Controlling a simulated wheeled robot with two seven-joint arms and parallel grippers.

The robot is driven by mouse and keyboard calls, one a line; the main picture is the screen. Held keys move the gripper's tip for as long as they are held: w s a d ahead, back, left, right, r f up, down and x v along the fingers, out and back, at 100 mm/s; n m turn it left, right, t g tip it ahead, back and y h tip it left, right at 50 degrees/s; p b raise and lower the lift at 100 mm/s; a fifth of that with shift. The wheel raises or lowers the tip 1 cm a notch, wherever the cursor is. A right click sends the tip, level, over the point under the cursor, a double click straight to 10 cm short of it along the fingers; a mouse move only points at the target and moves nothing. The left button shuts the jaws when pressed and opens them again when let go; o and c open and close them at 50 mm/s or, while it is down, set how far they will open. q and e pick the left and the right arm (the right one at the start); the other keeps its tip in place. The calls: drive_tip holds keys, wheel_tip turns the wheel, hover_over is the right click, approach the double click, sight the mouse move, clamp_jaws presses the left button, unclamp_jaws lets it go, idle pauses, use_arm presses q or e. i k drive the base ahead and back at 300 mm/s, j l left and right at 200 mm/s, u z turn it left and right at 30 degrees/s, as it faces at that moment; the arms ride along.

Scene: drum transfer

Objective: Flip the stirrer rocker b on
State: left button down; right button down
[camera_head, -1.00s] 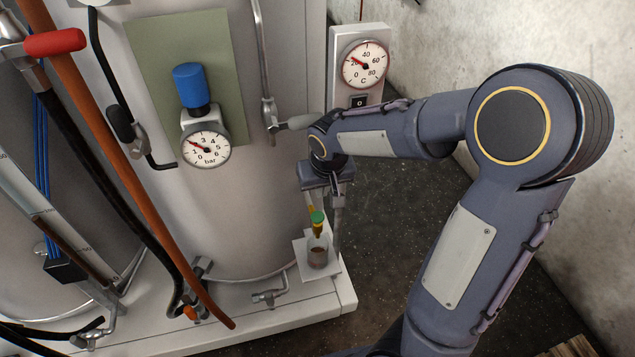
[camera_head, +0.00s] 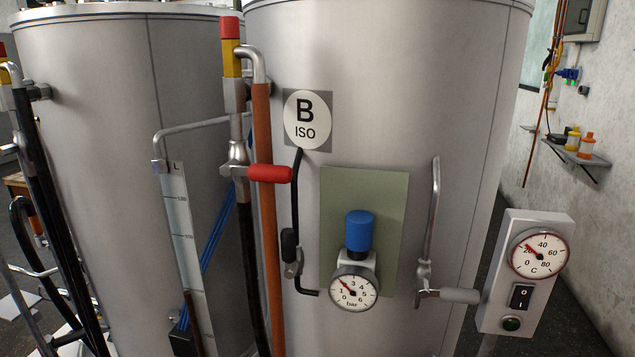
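The stirrer rocker b (camera_head: 521,296) is a small black rocker switch marked O on a grey control box (camera_head: 496,303) at the right of the head view. The box also carries a red-needled temperature dial (camera_head: 539,254) above the rocker and a round green button or lamp (camera_head: 511,323) below it. The box stands right of the large steel drum labelled B ISO (camera_head: 308,120). I cannot make out clearly which way the rocker is tipped. Neither of my grippers is in this view.
A valve with a grey lever (camera_head: 460,295) sticks out just left of the control box. A pressure gauge (camera_head: 354,290) with a blue knob (camera_head: 359,231) sits on the drum's green panel. A red-handled valve (camera_head: 269,173) and hoses are further left. A wall shelf (camera_head: 576,154) holds bottles.

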sight(521, 299)
drive_tip(key=z, duration=1.25)
